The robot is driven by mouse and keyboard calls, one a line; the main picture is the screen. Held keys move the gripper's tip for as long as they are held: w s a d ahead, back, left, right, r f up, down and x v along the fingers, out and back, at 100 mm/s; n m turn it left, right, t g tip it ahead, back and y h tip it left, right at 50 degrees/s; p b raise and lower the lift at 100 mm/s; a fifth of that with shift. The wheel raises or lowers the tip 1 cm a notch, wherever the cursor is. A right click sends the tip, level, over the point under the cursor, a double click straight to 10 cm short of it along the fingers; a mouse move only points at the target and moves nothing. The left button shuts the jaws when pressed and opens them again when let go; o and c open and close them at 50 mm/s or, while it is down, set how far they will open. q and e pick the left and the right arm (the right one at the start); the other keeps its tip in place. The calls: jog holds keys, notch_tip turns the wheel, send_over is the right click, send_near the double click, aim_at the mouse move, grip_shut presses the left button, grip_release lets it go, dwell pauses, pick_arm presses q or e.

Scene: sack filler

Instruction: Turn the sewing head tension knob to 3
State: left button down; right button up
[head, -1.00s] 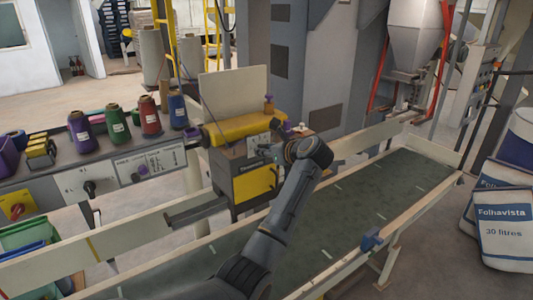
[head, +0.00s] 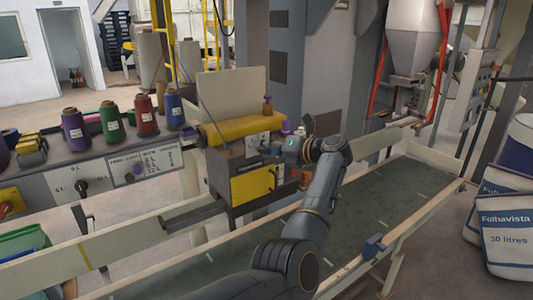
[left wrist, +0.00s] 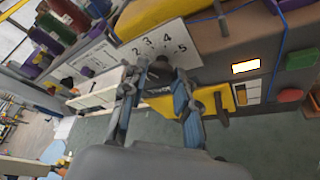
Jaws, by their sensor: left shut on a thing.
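The sewing head (head: 244,128) is a yellow-topped unit beside the conveyor. In the left wrist view its white dial plate (left wrist: 151,38) shows the numbers 2, 3, 4 and 5. A dark tension knob (left wrist: 161,68) stands at the lower edge of this plate. My left gripper (left wrist: 157,80) has its two fingers on either side of the knob and is shut on it. In the head view the left gripper (head: 269,148) is at the sewing head's front, and the knob is hidden. I cannot tell which number the knob points to. My right gripper is not in view.
Beside the dial are a lit display (left wrist: 246,66), a green button (left wrist: 302,59) and a red button (left wrist: 290,95). The conveyor belt (head: 375,195) is clear. Spools (head: 110,121) stand on the control panel at left.

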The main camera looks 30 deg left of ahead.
pick_arm(q)
jog(key=shift+w+f+m+g+y+b, duration=0.1)
jog(key=shift+m+g+y+b, duration=0.1)
jog(key=shift+m+y+b, duration=0.45)
jog(key=shift+m+g+y+b, duration=0.1)
jog(key=shift+m+g+b, duration=0.2)
jog(key=shift+m, duration=0.75)
jog(key=c, duration=1)
grip_release()
jog(key=d, duration=0.4)
jog(key=d+r, duration=0.1)
jog(key=d, duration=0.7)
jog(key=shift+r, duration=0.3)
jog(key=shift+f, duration=0.1)
